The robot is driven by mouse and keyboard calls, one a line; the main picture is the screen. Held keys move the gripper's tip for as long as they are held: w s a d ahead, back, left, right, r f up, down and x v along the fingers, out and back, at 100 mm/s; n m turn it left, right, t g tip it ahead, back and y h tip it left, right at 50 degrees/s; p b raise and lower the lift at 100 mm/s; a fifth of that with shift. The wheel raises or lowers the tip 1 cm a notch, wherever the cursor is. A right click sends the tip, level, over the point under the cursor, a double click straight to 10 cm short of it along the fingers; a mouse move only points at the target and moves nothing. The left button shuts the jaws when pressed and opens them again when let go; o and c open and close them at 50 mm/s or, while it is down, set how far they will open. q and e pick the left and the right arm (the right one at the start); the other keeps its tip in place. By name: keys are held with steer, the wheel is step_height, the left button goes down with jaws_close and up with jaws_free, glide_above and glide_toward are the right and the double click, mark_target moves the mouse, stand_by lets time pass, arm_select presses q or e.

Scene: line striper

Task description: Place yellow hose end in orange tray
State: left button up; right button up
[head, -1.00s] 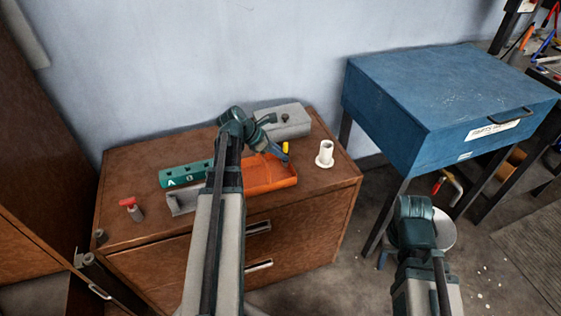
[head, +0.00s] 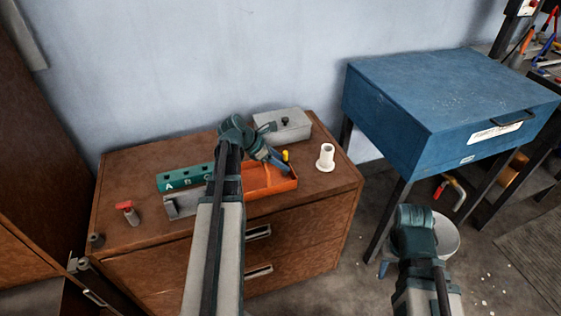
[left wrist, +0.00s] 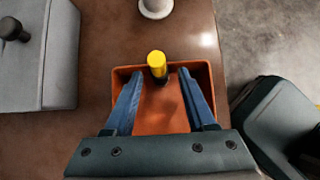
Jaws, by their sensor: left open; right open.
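The orange tray (head: 284,187) lies on the brown cabinet top. The yellow hose end (head: 285,156) shows at the tray's far side. In the left wrist view the yellow hose end (left wrist: 157,62) is a yellow cap over a dark part, at the tray's far wall (left wrist: 190,68). I cannot tell whether it rests on the tray floor. My left gripper (head: 277,161) is over the tray; its blue fingers are spread, with the hose end beyond and between their tips, apart from both. My right gripper (head: 384,268) is mostly hidden by its arm, low at the right; one blue finger shows.
A grey box (head: 285,127) and a white flanged spool (head: 326,159) stand near the tray. A green lettered block (head: 180,178), a grey holder (head: 182,207) and a red-topped item (head: 127,212) are to the left. A blue case (head: 440,105) stands right.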

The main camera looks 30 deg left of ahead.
arm_select(q)
steer(key=shift+s+a+r+p, duration=0.1)
steer(key=shift+r+p, duration=0.4)
steer(key=p+v, duration=0.7)
steer(key=v, duration=0.3)
steer(key=shift+p, duration=0.35)
steer(key=shift+s+a+r+p, duration=0.3)
steer(key=shift+s+r+p, duration=0.1)
steer(key=shift+s, duration=0.05)
